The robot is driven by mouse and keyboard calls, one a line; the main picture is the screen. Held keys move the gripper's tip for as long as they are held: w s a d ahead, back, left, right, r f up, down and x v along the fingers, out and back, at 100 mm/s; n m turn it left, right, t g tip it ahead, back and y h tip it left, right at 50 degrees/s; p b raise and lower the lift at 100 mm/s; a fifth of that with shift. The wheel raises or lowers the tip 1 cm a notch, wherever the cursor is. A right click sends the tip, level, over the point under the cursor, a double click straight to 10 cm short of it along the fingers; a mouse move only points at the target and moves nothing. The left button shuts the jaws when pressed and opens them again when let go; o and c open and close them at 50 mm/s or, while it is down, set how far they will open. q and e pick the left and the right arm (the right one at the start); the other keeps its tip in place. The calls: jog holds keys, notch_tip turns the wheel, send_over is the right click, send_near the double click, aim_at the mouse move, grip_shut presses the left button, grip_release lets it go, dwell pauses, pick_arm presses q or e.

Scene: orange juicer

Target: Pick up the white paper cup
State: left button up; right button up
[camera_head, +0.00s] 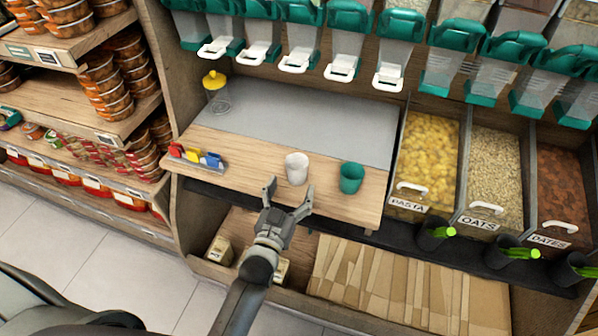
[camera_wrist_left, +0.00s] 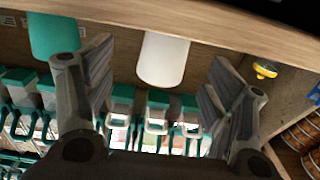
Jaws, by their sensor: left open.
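The white paper cup (camera_head: 297,169) stands upright on the wooden front part of the counter in the head view. In the left wrist view the white cup (camera_wrist_left: 163,60) shows between and beyond the two fingers. My left gripper (camera_head: 288,196) is open and empty, just in front of the cup and apart from it. Its spread fingers also show in the left wrist view (camera_wrist_left: 157,85). My right gripper is in neither view.
A green cup (camera_head: 351,178) stands close to the right of the white cup. A small holder with coloured items (camera_head: 196,157) and a yellow-lidded jar (camera_head: 216,92) are to the left. Dispensers (camera_head: 297,45) hang behind. The grey counter surface (camera_head: 300,118) is clear.

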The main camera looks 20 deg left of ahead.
aim_at(294, 177)
pick_arm(q)
jog(key=shift+w, duration=0.9)
jog(key=w, duration=0.4)
jog(key=shift+w+a+r, duration=0.15)
jog(key=shift+a+r, duration=0.1)
jog(key=shift+a, duration=0.05)
jog(key=shift+w, duration=0.6)
jog(key=shift+c, duration=0.2)
jog(key=c, duration=0.8)
